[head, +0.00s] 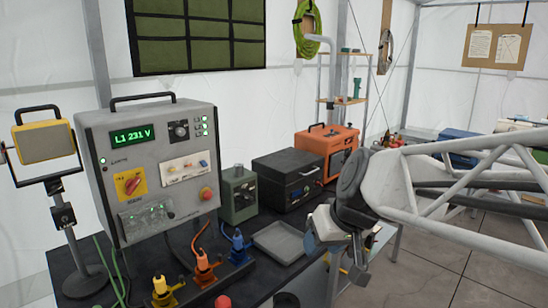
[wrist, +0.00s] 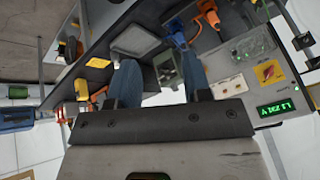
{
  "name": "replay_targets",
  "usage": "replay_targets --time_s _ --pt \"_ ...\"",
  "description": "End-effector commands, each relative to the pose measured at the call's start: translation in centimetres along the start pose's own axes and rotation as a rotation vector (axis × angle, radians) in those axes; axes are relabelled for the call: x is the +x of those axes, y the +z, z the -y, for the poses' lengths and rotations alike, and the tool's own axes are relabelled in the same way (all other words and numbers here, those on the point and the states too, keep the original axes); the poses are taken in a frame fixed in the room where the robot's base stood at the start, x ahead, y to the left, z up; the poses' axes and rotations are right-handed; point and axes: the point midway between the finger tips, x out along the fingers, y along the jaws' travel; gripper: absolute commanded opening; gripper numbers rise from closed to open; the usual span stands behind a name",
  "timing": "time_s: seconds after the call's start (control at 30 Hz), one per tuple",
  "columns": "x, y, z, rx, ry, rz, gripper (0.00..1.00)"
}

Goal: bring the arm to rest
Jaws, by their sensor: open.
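My gripper (wrist: 160,64) shows in the wrist view as two blue-grey fingers spread apart, with nothing between them. In the head view my arm reaches in from the right, and its end hangs in front of the bench's right part, near the orange case (head: 327,150). The fingers are small and partly hidden there. The gripper holds nothing that I can see.
The dark bench (head: 225,288) carries a grey control panel (head: 150,165) reading L1 231 V, a work lamp (head: 48,142), a green box (head: 239,195), a black case (head: 287,178) and a grey tray (head: 279,241). Yellow, orange and blue connectors (head: 237,248) stand in front. Tiled floor is open at right.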

Motion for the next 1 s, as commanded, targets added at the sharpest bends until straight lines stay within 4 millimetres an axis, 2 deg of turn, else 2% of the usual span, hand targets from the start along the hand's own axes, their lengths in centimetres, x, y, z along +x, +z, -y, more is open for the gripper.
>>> replay_targets --time_s 0.03,0.2,0.3,0.4,0.57,1.0 --pt "-0.6 2.4 -0.7 0.033 0.037 0.030 0.45" --pt "-2.0 9.8 -2.9 0.154 0.177 0.122 0.45" --pt "-2.5 12.9 -3.9 0.210 0.246 0.155 0.45" --pt "-2.8 15.1 -4.5 0.249 0.295 0.175 0.45" --pt "-3.0 16.4 -4.9 0.274 0.327 0.186 0.45" --pt "-3.0 16.4 -4.9 0.274 0.328 0.187 0.45"
